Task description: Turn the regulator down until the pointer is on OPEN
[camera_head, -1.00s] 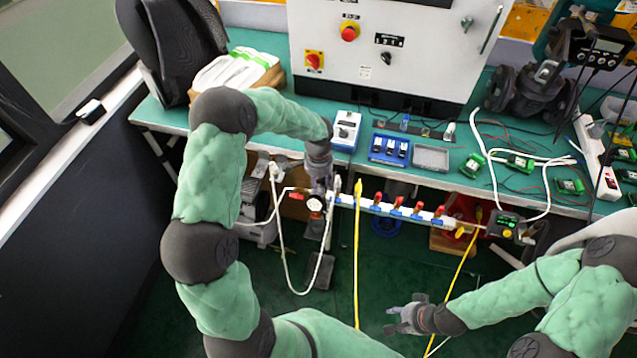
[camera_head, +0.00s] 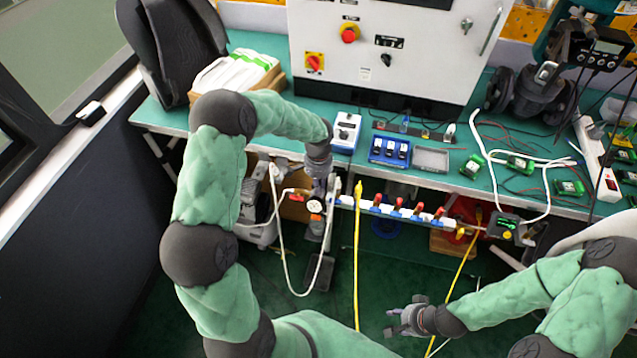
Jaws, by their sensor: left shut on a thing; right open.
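My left gripper (camera_head: 319,188) points down at the left end of the pipe, just above the small round gauge (camera_head: 315,206). It is shut on the regulator there, which its fingers mostly hide. The gauge face is too small to read. A white pipe manifold (camera_head: 385,209) with several red-handled valves runs right from this point. At its right end is a dark positioner box (camera_head: 505,226) with a green-yellow indicator; its pointer and lettering are too small to read. My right gripper (camera_head: 397,320) is open and empty, low over the floor, apart from everything.
A green bench (camera_head: 450,185) stands behind the pipe, with a blue tray (camera_head: 388,151), a grey tray (camera_head: 431,158) and a white switch box (camera_head: 346,131). A white hose (camera_head: 283,240) hangs by my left gripper. A yellow hose (camera_head: 357,270) hangs between the arms.

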